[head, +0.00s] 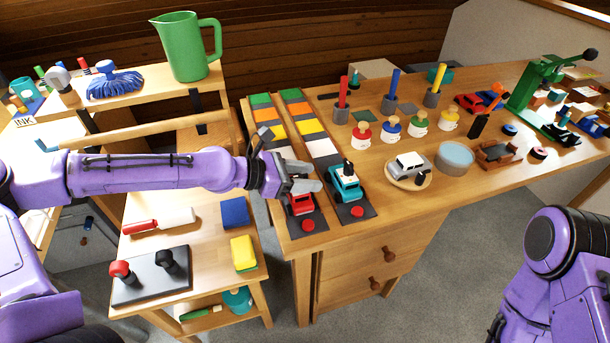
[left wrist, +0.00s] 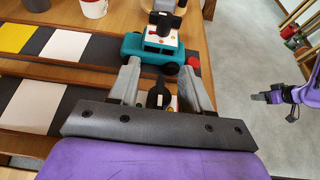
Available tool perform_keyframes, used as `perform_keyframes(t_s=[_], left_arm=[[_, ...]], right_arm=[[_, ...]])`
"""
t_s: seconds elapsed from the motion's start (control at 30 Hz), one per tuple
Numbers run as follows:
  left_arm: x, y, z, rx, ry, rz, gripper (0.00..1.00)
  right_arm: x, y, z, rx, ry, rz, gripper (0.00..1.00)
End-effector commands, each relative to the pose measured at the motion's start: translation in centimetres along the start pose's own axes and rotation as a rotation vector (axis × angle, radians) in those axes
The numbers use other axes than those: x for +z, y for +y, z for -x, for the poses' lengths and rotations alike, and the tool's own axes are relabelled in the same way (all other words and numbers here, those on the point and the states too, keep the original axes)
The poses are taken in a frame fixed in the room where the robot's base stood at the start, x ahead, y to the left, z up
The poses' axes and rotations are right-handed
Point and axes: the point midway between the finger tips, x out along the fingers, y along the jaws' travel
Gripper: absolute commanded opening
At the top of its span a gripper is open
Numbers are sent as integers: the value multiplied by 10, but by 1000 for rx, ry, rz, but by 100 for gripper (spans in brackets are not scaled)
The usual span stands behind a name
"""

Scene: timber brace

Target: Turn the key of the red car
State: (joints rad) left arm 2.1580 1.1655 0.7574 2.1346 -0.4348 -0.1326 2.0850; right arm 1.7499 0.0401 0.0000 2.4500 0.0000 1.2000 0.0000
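The red car (head: 301,204) sits on the near end of the left dark track, partly hidden under my left gripper (head: 306,178). In the left wrist view the two fingers of my left gripper (left wrist: 159,72) stand apart. A black upright key (left wrist: 156,95) shows between them, with clear gaps on both sides; the car's red body is mostly hidden by the gripper there. The teal car (head: 344,184), with a black key on top, is on the neighbouring track, also seen just beyond the fingers (left wrist: 150,50). My right gripper (left wrist: 268,97) is small at the right of the wrist view, its opening unclear.
Red buttons (head: 308,225) lie at the near track ends. A silver car (head: 408,165) on a round wooden dish and a light-blue round tub (head: 455,158) stand to the right. A lower side table (head: 190,250) holds a blue block and yellow sponge. Open floor lies in front.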

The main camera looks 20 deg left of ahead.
Motion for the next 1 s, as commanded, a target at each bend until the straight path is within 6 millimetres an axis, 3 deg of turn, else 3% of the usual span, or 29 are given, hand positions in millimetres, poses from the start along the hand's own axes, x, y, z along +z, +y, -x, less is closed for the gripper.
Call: perform_keyframes(t_s=[0.27, 0.37, 0.5, 0.63, 0.8, 1.0], left_arm=[[3, 2, 11, 4, -1, -1, 48], [8, 1, 32, 5, -7, 1, 48], [14, 2, 69, 7, -7, 2, 48], [13, 1, 91, 4, -6, 3, 48], [7, 2, 104, 3, -2, 1, 48], [0, 0, 106, 0, 0, -1, 48]], right_arm=[[-2, 0, 6, 0, 0, 0, 43], [-7, 2, 16, 0, 0, 0, 43], [-19, 4, 47, 0, 0, 0, 43], [-30, 6, 72, 0, 0, 0, 43], [-38, 8, 91, 0, 0, 0, 43], [-39, 8, 94, 0, 0, 0, 43]])
